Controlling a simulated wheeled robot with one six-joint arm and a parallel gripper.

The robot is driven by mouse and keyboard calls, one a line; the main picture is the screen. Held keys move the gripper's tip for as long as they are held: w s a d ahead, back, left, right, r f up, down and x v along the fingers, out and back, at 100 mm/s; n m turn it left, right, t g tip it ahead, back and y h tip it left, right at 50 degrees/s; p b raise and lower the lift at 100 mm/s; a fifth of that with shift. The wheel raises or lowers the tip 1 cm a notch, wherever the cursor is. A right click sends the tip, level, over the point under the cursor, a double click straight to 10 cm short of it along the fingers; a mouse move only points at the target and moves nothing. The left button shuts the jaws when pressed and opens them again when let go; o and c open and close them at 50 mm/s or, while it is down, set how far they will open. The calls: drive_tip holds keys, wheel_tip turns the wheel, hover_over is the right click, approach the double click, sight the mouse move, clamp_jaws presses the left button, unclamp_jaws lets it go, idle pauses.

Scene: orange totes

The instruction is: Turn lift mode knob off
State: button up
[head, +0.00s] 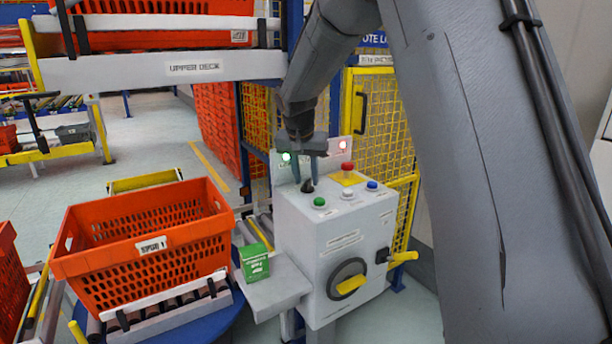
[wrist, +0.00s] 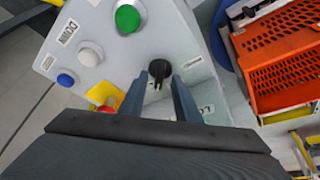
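A small black knob (head: 307,187) stands on the top face of the grey-white control box (head: 330,245). It also shows in the wrist view (wrist: 159,70), between and just beyond the fingertips. My gripper (head: 305,172) points down over the box with its two fingers apart. In the wrist view my gripper (wrist: 158,84) is open, with one finger on each side of the knob. Contact cannot be told. Small labels lie beside the knob, partly hidden by the fingers and too blurred to read.
Green (head: 319,202), white (head: 348,194), blue (head: 372,186) and red (head: 347,168) buttons are close by. A rotary switch with a yellow handle (head: 350,285) is on the box front. A green carton (head: 254,263) and an orange tote (head: 150,245) stand at left.

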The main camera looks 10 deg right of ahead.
drive_tip(key=shift+w+d+f, duration=0.1)
drive_tip(key=shift+f, duration=0.2)
clamp_jaws()
